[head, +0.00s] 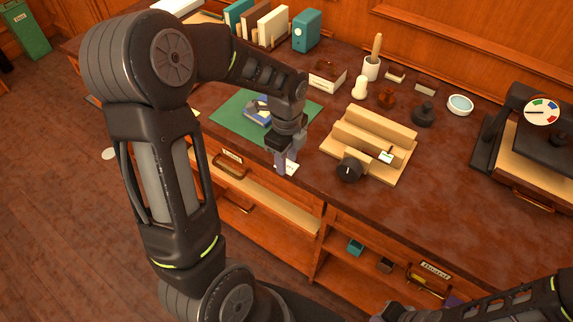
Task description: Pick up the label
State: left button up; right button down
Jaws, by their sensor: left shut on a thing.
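A small white label (292,169) is at the front edge of the desk, at the tips of my left gripper (286,163). The left gripper points down and is shut on the label, with its fingers covering part of it. Another small white card (386,156) sits on the stepped wooden stand (345,143) to the right. My right arm comes in at the bottom right corner; its gripper end (382,314) is low at the picture's edge, too dark and cut off to read.
A green mat (229,124) with a blue object (257,112) lies behind my left gripper. A black knob (349,169) is at the stand's front. Stamps, a white dish (460,105) and a dial scale (541,112) stand further right. Free desk surface lies at front right.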

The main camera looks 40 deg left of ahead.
pick_arm(q)
grip_shut()
notch_tip(320, 180, up, 10)
jog(key=shift+b, duration=0.4)
dwell(0.8)
